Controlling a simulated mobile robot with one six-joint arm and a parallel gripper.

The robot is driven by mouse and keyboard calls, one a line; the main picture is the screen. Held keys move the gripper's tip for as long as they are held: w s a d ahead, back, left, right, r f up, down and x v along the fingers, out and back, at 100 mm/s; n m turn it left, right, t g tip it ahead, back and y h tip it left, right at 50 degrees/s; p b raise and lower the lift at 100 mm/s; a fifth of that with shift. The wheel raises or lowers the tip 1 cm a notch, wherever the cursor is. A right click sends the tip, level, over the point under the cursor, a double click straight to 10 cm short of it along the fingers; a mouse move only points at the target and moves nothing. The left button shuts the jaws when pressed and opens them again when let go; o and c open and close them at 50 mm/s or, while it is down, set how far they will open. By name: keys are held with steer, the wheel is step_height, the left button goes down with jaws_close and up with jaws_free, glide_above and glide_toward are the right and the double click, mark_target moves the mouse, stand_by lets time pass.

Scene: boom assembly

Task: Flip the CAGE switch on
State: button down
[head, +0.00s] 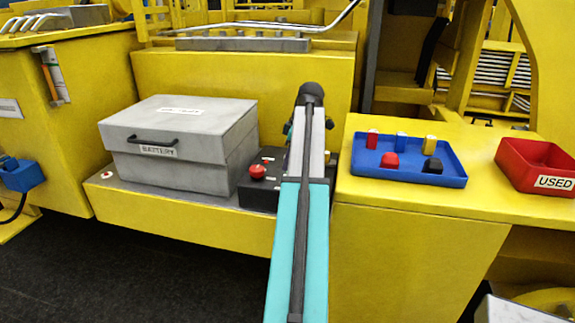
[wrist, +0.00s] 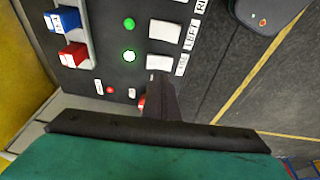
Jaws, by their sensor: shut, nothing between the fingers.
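A dark control box (head: 262,190) with a red button (head: 258,171) sits right of the grey battery box in the head view, partly hidden behind my arm. In the wrist view, its dark panel (wrist: 108,45) carries a lit green lamp (wrist: 130,56), a second green lamp (wrist: 129,23), a small red lamp (wrist: 110,90) and white switch plates (wrist: 165,30) with labels.
A blue connector (wrist: 66,19) and red connector (wrist: 73,54) stick up from the panel. The grey battery box (head: 180,145) stands left of it. On the right are a blue tray (head: 455,178) with several small parts and a red USED bin (head: 515,180).

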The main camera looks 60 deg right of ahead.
steer(key=a+b+v, duration=0.1)
steer(key=b+v, duration=0.2)
steer(key=v, duration=0.7)
steer(key=shift+s+a+r+b, duration=0.15)
steer(key=shift+s+a+b, duration=0.05)
steer(key=shift+s+b, duration=0.1)
stand_by(0.4)
